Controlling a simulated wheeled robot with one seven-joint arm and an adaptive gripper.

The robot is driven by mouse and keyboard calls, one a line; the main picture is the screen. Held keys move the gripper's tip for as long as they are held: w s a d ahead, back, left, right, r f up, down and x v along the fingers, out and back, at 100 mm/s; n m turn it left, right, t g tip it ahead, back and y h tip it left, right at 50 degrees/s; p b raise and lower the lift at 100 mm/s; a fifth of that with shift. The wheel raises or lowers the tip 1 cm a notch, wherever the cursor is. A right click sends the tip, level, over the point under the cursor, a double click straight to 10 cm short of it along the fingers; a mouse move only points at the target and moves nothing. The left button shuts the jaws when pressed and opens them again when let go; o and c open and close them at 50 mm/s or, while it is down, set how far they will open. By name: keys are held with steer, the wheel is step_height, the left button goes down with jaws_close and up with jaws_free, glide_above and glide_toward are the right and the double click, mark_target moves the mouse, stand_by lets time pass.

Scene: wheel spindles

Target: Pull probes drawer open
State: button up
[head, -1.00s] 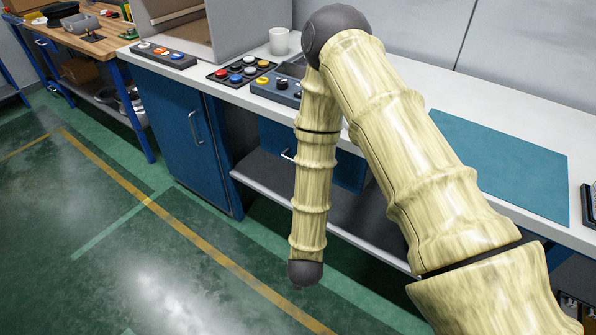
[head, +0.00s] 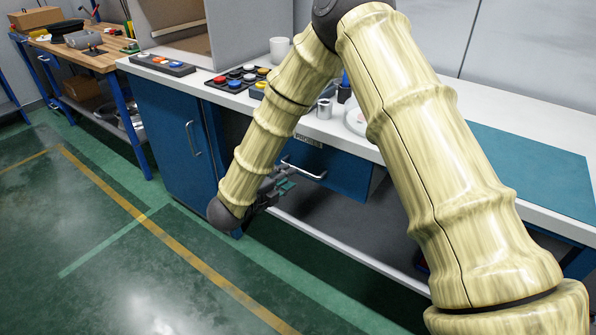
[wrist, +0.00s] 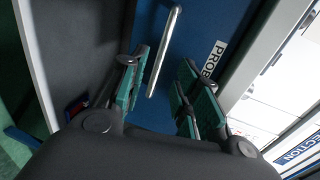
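The probes drawer (head: 345,177) is a blue front under the white worktop, with a "PROBES" label (head: 308,141) above its silver bar handle (head: 304,170). The drawer looks shut. My gripper (head: 284,186) is just in front of and slightly below the handle in the head view. In the wrist view, my gripper (wrist: 160,78) is open, with green-padded fingers apart. The handle (wrist: 164,50) runs between and beyond the fingertips, with no clear contact. The blue drawer front (wrist: 196,28) and label (wrist: 214,58) show behind. My arm hides part of the drawer's surroundings.
A blue cabinet door (head: 172,125) stands left of the drawer. A grey shelf (head: 330,222) lies below it. The worktop holds a button tray (head: 238,78), a white mug (head: 280,49) and a metal cup (head: 324,108). The green floor in front is clear.

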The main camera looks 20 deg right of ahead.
steer(key=shift+x, duration=3.55)
jaws_close()
